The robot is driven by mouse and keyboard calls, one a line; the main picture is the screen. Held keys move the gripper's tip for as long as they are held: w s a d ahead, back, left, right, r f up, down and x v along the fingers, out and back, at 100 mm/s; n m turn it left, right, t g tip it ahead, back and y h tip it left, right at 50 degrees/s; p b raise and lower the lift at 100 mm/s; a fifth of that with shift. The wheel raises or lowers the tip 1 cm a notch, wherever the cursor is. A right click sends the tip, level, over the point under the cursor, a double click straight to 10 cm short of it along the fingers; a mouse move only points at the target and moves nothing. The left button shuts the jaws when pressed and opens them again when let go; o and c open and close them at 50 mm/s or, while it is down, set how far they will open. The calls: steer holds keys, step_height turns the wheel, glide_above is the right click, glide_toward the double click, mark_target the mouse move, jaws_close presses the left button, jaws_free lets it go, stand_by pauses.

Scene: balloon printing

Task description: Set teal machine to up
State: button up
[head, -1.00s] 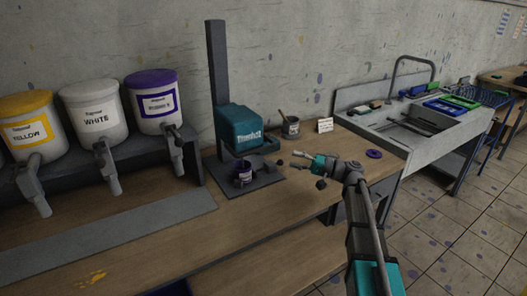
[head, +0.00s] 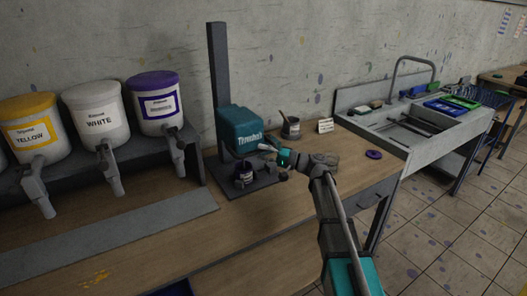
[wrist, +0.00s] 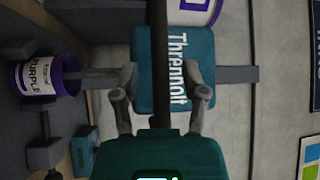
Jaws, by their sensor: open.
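The teal machine (head: 240,128) is a mixer-like unit with a teal head low on a tall dark column (head: 217,65). A small purple-labelled can (head: 243,174) stands on its base below the head. My gripper (head: 272,160) is at the right front side of the head, close to it. In the wrist view, the teal head (wrist: 190,65) lies beyond my gripper (wrist: 163,88), its two fingers spread apart with the head between them in the picture. I cannot tell whether they touch it. The purple can (wrist: 42,78) shows at the left there.
White (head: 97,110), yellow (head: 33,125) and purple-lidded (head: 156,102) paint tubs stand on a rack at left. A grey pot (head: 291,128), a small card (head: 325,126) and a purple disc (head: 374,154) lie to the right. The front of the wooden bench is clear.

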steer(key=shift+x, duration=0.75)
jaws_close()
